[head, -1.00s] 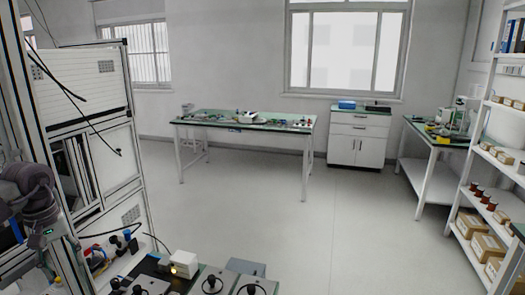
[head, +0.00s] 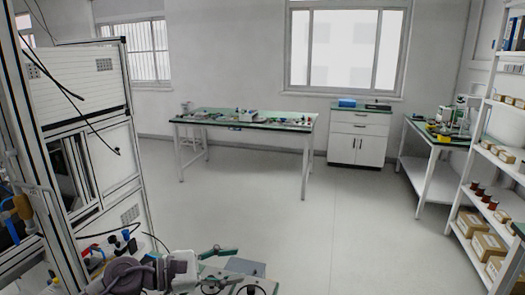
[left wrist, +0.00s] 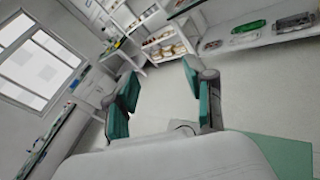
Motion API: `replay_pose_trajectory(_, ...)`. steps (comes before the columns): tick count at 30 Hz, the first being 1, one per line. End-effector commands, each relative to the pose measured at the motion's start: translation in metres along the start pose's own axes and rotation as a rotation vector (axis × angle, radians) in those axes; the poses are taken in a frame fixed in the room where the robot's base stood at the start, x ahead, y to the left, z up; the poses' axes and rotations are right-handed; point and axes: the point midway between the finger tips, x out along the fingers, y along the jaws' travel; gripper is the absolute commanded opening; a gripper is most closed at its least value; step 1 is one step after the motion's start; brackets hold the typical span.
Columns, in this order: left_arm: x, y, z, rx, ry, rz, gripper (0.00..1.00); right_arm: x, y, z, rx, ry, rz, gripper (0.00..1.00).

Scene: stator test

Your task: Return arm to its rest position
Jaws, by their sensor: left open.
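My left arm (head: 130,275) comes in low at the bottom left of the head view, bent over the near bench. My left gripper (head: 230,266) points right above that bench, its green-padded fingers spread apart. In the left wrist view the left gripper (left wrist: 160,82) is open, with only floor and distant furniture between the fingers. Nothing is held. My right gripper is not in view.
A tall framed test rack (head: 95,150) stands close on the left. A green-topped table (head: 245,120) with parts stands at the back. A white cabinet (head: 358,150) and shelves (head: 480,190) are further right. The floor (head: 340,225) between is clear.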

Motion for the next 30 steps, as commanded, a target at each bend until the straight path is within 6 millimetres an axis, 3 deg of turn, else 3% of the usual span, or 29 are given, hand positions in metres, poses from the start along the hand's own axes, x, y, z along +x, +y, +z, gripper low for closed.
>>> replay_pose_trajectory(1, 0.009, -0.006, 0.017, -0.197, -0.129, 0.097, 0.54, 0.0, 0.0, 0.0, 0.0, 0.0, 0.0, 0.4)
replay_pose_trajectory(3, 0.007, 0.0, 0.034, -0.503, -0.3, 0.247, 0.54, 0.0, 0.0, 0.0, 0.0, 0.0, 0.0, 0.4)
replay_pose_trajectory(5, -0.004, 0.008, 0.035, -0.781, -0.438, 0.374, 0.54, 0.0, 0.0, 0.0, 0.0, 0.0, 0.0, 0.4)
replay_pose_trajectory(7, -0.025, 0.014, 0.022, -1.114, -0.588, 0.525, 0.54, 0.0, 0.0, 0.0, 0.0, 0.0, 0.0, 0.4)
replay_pose_trajectory(11, -0.075, -0.001, -0.038, -1.736, -0.84, 0.832, 0.54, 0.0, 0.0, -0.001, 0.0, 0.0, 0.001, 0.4)
replay_pose_trajectory(15, -0.122, -0.064, -0.111, -2.287, -1.05, 1.191, 0.54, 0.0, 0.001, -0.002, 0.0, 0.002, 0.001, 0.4)
replay_pose_trajectory(18, -0.145, -0.117, -0.143, -2.547, -1.15, 1.43, 0.54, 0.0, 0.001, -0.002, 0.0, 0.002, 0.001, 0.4)
replay_pose_trajectory(19, -0.151, -0.132, -0.15, 2.471, 1.113, -1.42, 0.54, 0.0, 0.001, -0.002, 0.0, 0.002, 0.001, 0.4)
replay_pose_trajectory(24, -0.171, -0.2, -0.168, 2.136, 0.955, -1.37, 0.54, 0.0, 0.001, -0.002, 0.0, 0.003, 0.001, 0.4)
replay_pose_trajectory(30, -0.187, -0.262, -0.171, 1.852, 0.831, -1.341, 0.54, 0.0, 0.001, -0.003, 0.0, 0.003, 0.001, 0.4)
